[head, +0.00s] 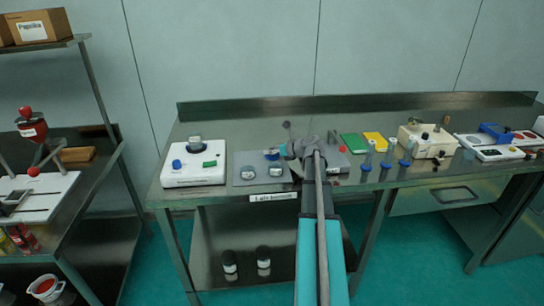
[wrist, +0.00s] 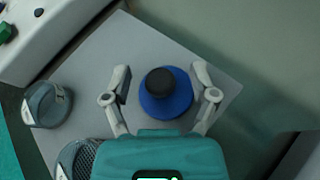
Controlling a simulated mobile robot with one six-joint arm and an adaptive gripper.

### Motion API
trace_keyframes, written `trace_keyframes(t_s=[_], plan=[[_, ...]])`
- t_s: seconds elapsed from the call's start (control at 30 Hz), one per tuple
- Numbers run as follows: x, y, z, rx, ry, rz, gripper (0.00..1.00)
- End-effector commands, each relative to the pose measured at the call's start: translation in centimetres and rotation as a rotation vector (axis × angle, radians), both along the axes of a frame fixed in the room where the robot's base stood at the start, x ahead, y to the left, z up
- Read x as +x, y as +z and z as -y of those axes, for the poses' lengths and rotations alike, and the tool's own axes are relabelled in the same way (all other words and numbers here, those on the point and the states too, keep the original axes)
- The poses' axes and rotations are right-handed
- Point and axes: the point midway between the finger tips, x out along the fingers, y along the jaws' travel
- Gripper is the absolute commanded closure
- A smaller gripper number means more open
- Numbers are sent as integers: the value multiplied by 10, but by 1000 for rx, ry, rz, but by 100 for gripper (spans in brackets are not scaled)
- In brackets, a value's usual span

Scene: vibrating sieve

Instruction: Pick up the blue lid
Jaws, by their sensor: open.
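The blue lid (wrist: 168,104), a round blue disc with a black knob (wrist: 165,82) on top, lies on a grey mat (wrist: 215,65) in the wrist view. My gripper (wrist: 161,72) is open, with one finger on each side of the lid; a gap shows on both sides. I cannot tell how far above the lid the fingers are. In the head view a small blue part of the lid (head: 271,154) shows at the left of my gripper (head: 282,150), and the rest is hard to make out.
Two grey-and-white cups (head: 248,173) stand on the mat, and a mesh-patterned round part shows in the wrist view (wrist: 78,158). A white device (head: 192,177) stands left of the mat. Green and yellow pads (head: 375,140) and blue-based stands (head: 367,160) are to the right.

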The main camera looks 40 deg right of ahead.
Motion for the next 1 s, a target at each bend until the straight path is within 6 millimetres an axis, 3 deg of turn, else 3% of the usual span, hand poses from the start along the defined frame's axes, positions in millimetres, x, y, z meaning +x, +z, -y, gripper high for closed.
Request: trace_keyframes(t_s=[0.27,0.67,1.0], plan=[[0,0,0,0,0,0,25],[-1,0,1,0,-1,0,99],[-1,0,1,0,-1,0,100]])
